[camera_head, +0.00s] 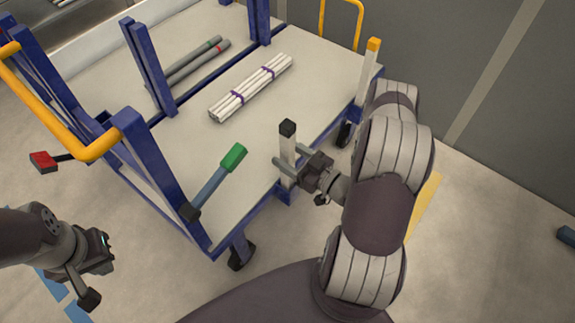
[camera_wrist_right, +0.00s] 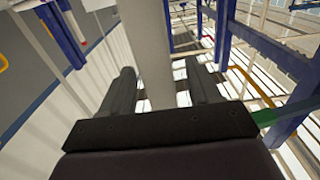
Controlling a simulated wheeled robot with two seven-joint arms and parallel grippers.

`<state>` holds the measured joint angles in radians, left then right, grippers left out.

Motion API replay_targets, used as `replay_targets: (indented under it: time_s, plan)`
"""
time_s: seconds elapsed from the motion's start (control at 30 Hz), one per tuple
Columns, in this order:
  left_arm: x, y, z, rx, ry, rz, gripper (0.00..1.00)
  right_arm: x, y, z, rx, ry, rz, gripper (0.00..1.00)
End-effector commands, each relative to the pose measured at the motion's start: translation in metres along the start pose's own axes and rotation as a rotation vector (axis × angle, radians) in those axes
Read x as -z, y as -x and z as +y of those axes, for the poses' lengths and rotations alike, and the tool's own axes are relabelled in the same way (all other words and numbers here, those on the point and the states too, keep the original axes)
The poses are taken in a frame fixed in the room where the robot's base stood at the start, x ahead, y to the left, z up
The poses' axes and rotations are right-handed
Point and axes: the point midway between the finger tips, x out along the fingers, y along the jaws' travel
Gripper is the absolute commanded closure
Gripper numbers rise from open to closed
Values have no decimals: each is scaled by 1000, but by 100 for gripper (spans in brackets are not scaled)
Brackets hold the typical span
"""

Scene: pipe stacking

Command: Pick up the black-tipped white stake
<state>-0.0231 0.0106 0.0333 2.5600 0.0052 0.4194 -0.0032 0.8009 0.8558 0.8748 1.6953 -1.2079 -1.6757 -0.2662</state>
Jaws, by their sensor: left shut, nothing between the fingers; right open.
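The black-tipped white stake (camera_head: 288,143) stands upright at the near edge of the cart, its black tip on top. My right gripper (camera_head: 282,168) is at the stake, with its open fingers on either side of the shaft. In the right wrist view the pale shaft (camera_wrist_right: 148,50) rises between the two dark fingers of the right gripper (camera_wrist_right: 160,90). I cannot tell whether either finger touches it. My left gripper (camera_head: 88,285) is shut and empty at the lower left, away from the cart.
The blue-framed cart (camera_head: 190,150) carries a bundle of white pipes (camera_head: 250,88) and grey pipes (camera_head: 195,62). A yellow-tipped white stake (camera_head: 367,70) stands at the right corner. Yellow handles rise at the cart's ends.

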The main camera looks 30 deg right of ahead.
Motion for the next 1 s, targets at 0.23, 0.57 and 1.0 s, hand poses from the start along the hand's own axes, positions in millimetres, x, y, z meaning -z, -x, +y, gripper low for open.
replay_targets:
  time_s: [0.23,0.57,1.0]
  plan:
    - [0,-4,0,0,0,0,100,0,-26,0,0,-1,-1,38]
    - [0,-4,0,0,0,0,100,0,-26,1,-1,-1,-1,97]
    - [2,14,0,0,0,0,100,40,-26,1,0,2,1,100]
